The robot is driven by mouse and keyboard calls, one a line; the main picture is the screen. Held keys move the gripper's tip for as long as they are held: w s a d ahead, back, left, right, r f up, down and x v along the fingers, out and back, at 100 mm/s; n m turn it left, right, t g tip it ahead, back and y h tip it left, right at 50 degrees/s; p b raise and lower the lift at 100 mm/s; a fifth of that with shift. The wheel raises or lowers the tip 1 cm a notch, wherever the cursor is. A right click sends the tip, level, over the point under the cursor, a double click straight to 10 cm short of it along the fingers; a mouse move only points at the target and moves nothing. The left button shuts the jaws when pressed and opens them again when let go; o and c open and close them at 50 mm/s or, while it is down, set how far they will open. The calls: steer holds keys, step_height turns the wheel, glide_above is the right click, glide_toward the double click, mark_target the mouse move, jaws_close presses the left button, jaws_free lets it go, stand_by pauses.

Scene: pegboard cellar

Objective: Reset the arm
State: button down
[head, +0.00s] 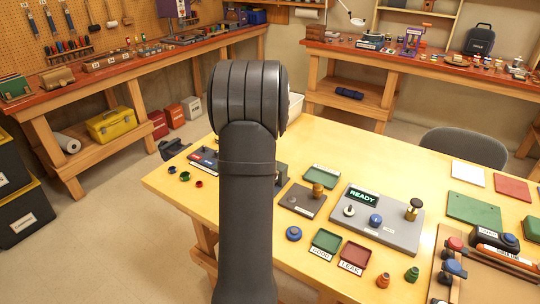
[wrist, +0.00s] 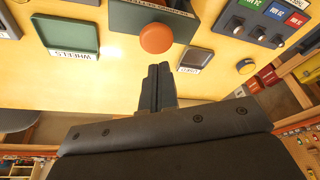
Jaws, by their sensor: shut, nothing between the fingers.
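My gripper (wrist: 158,88) shows in the wrist view with its two dark fingers closed together and nothing between them. It points at the yellow table (wrist: 115,70), just short of a dark green box with a round orange button (wrist: 157,38). I cannot tell the exact gap to the box. In the head view my dark arm rises in the middle and hides the gripper and part of the table (head: 410,150) behind it.
In the wrist view a green tray labelled WHEELS (wrist: 66,38) is left, a smaller tray (wrist: 194,59) and a switch panel (wrist: 262,22) right. In the head view a grey READY console (head: 400,236), green tray (head: 326,240) and red tray (head: 355,254) stand right of my arm.

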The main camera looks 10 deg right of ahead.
steer(key=shift+r, duration=0.4)
steer(key=shift+f, duration=2.2)
steer(key=c, duration=1.3)
jaws_free()
steer(key=shift+c, duration=0.2)
steer(key=o, duration=1.1)
steer(key=a+r+n, duration=0.1)
steer(key=a, duration=0.1)
steer(key=a+r+n, duration=0.1)
steer(key=a+n, duration=0.1)
steer(key=s+a+r+n+g+h, duration=0.1)
steer(key=a+r+n, duration=0.1)
steer(key=shift+s, duration=0.1)
steer(key=shift+o, duration=1.2)
steer(key=s+a+r+n+g+h, duration=0.1)
steer(key=s+a+r+n+h, duration=0.1)
steer(key=a+r+n, duration=0.3)
steer(key=shift+s+a+r+n+h, duration=0.3)
steer(key=shift+s+r+n, duration=0.1)
steer(key=shift+n, duration=0.3)
steer(key=s+x, duration=0.1)
steer(key=x, duration=0.8)
steer(key=shift+w+d+f, duration=0.15)
steer(key=shift+w+f, duration=0.2)
steer(key=shift+w, duration=0.15)
